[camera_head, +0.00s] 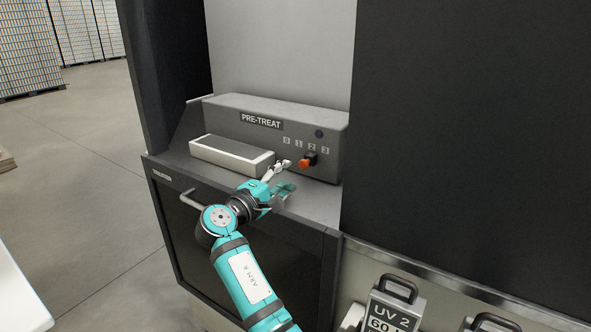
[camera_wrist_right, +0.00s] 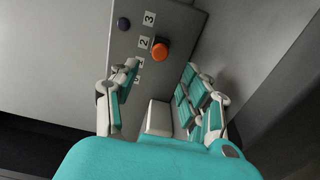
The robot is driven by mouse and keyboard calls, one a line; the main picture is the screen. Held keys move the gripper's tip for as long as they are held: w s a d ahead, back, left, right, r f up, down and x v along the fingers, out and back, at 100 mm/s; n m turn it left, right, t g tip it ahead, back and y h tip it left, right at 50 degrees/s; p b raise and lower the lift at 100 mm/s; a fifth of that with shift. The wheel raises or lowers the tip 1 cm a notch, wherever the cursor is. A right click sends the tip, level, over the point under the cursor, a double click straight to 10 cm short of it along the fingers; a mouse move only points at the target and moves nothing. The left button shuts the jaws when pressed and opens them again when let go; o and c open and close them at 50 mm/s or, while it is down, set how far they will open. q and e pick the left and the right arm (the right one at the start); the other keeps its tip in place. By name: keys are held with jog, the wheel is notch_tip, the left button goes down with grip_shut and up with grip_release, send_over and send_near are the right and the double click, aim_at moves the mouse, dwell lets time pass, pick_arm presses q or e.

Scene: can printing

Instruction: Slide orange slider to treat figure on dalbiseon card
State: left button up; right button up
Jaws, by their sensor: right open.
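The orange slider (camera_head: 305,162) sticks out of the front of the grey PRE-TREAT box (camera_head: 225,112), by the label 2 in the row 0 to 3. In the right wrist view the orange slider (camera_wrist_right: 160,51) is beside the 2, just beyond the fingertips. My right gripper (camera_head: 283,176) is open and empty, just left of and slightly below the slider in the head view. In the right wrist view its fingers (camera_wrist_right: 161,72) stand apart, with the slider ahead of the gap. No dalbiseon card can be made out. My left gripper is out of view.
A white-rimmed tray (camera_head: 205,155) sits on the ledge left of my right gripper. A dark button (camera_head: 319,134) is above the labels. A cabinet handle (camera_head: 190,198) is below. A UV 2 block (camera_head: 393,312) stands lower right. A dark panel (camera_head: 470,130) rises at right.

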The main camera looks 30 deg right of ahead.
jog(key=shift+v, duration=1.8)
